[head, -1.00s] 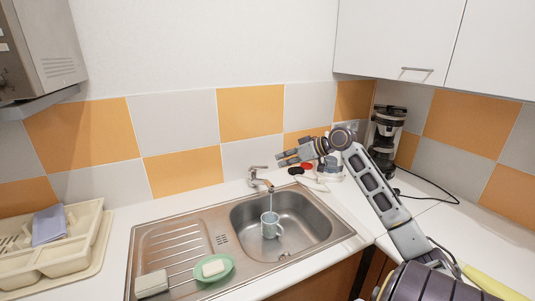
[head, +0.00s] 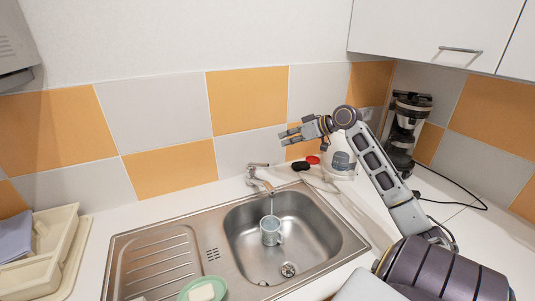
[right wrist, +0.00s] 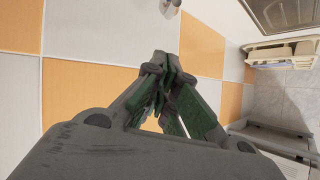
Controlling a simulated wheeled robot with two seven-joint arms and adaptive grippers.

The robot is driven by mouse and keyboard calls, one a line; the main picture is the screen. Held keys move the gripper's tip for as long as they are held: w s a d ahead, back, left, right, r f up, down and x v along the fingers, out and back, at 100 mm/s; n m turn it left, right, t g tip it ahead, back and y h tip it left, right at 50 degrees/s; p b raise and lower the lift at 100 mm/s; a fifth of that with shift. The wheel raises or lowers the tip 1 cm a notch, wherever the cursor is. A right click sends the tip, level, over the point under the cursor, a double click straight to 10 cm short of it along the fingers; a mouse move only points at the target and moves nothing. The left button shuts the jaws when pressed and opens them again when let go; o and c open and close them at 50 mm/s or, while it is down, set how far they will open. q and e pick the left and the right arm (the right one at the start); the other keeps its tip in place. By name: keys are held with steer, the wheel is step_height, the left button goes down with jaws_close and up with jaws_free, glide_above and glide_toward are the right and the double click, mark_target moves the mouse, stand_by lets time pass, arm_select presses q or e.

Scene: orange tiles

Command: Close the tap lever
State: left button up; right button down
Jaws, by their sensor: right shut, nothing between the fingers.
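The chrome tap (head: 252,179) stands behind the sink, its lever on top pointing right and its spout over the basin. A thin stream runs from the spout into a light blue mug (head: 271,232) standing in the basin. My right gripper (head: 283,136) is to the right of the lever and higher in the picture, apart from it, its fingers pointing left. In the right wrist view its fingertips (right wrist: 165,62) are together with nothing between them. A small shiny part at the top edge there may be the tap. My left gripper is not in view.
The steel sink (head: 165,262) has a drainer on the left with a green soap dish (head: 204,290). Right of the tap are red and black lids (head: 300,166) and a clear jar (head: 342,160). A coffee maker (head: 405,130) stands in the corner. A dish rack (head: 55,250) is at left.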

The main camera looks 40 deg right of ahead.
steer(key=shift+s+a+r, duration=0.1)
steer(key=shift+a+r, duration=0.05)
